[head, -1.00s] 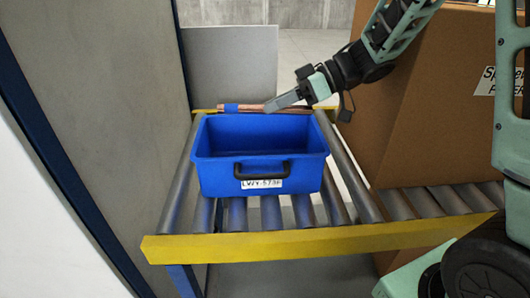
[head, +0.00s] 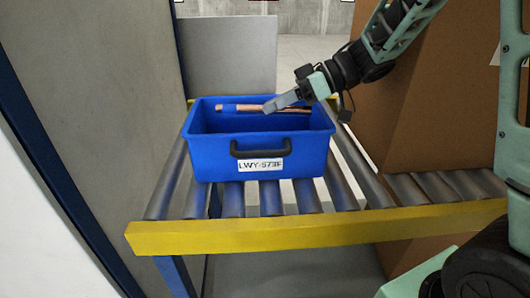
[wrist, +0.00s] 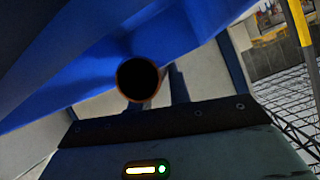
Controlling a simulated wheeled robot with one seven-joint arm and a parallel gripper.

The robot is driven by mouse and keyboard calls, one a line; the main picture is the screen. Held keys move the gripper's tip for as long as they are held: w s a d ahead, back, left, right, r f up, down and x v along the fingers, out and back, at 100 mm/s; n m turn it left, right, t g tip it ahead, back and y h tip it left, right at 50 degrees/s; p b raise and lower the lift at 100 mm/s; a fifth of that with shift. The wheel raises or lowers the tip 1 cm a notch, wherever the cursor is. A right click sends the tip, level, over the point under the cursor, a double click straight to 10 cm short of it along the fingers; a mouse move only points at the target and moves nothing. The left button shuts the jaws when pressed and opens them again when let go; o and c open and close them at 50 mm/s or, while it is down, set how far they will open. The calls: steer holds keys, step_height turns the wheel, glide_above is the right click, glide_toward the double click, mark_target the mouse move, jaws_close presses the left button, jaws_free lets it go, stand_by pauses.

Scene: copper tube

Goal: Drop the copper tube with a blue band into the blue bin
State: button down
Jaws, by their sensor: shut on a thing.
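The copper tube (head: 250,108) is held roughly level by my gripper (head: 272,106). Its blue band (head: 227,107) shows at the left end in the head view. In the wrist view the tube's open round end (wrist: 138,79) faces the camera between the fingers. The blue bin (head: 260,151) stands on the roller conveyor, with a black handle and a white label on its front. In the head view the tube overlaps the bin's opening near the back rim; its exact height above the bin is hard to tell. The bin's floor is hidden.
A yellow rail (head: 310,227) edges the front of the conveyor rollers (head: 270,198). A large cardboard box (head: 440,110) stands at the right. A grey panel (head: 228,60) stands behind, and a grey wall with a blue post closes the left.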

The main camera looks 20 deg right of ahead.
steer(key=c, duration=1.2)
jaws_free()
steer(key=shift+r, duration=0.1)
step_height(320, 180, up, 10)
steer(key=b, duration=0.1)
